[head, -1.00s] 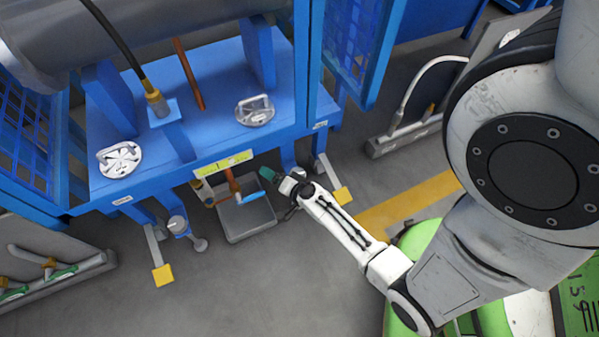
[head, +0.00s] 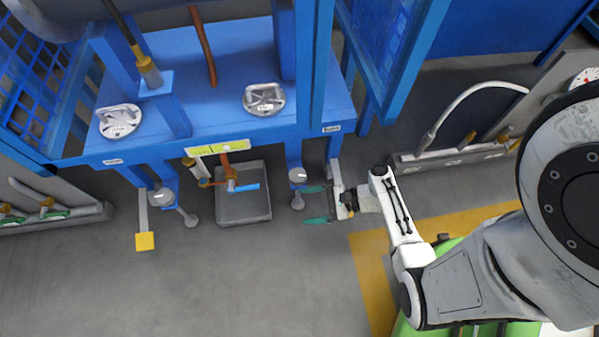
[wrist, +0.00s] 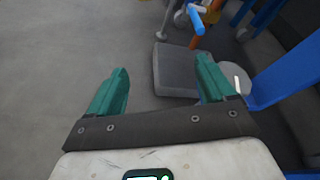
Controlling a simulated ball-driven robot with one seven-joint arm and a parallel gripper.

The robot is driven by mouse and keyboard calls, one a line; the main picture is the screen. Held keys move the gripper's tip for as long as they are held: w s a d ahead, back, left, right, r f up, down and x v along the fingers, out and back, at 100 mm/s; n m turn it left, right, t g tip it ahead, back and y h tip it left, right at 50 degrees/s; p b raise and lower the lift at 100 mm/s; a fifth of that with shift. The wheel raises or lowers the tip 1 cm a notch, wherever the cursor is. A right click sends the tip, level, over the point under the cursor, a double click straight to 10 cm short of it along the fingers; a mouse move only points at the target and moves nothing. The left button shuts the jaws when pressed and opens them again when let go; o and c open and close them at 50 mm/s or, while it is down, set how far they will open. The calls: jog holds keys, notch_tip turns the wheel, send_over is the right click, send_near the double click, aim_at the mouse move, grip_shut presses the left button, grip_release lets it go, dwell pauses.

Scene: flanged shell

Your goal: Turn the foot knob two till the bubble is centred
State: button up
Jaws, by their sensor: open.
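The right-hand foot knob (head: 297,174), a grey disc with a white mark, sits under the blue frame near the right label; I take it as foot knob two. It also shows in the wrist view (wrist: 236,76), just right of the right finger and partly hidden by it. My gripper (head: 308,205) is open and empty, its teal fingers pointing left at the frame's right foot. The knob is beside the fingers, not between them; whether they touch cannot be told. The yellow-green level (head: 218,147) is on the frame's front edge; its bubble is too small to place.
A grey tray (head: 243,208) stands on the floor left of my gripper, under a blue-handled valve (head: 243,187) on an orange pipe. Another foot knob (head: 162,196) is at the left. A blue leg (wrist: 285,75) stands close at the right. The front floor is clear.

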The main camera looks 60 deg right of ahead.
aim_at(291, 171)
jog(key=s+d+m+t+h+b, duration=0.1)
jog(key=d+m+t+h+b, duration=0.1)
jog(key=d+m+t+h, duration=0.6)
jog(key=w+g, duration=0.1)
jog(key=w, duration=0.2)
jog(key=w+a+m+g+y+b, duration=0.1)
jog(key=w, duration=0.3)
jog(key=w+m+y+b, duration=0.1)
jog(key=w, duration=0.2)
jog(key=shift+w+a+f+g, duration=0.15)
jog(key=shift+w+f+g, duration=0.2)
jog(key=shift+g, duration=0.05)
jog(key=c, duration=1)
jog(key=shift+o, duration=0.2)
jog(key=shift+m+h+p, duration=0.4)
jog(key=shift+m+h, duration=0.1)
jog(key=shift+d+m+h, duration=0.15)
jog(key=shift+m+h, duration=0.45)
jog(key=shift+h, duration=0.35)
jog(key=shift+d+m+h, duration=0.1)
jog(key=shift+m+h, duration=0.5)
jog(key=shift+h, duration=0.35)
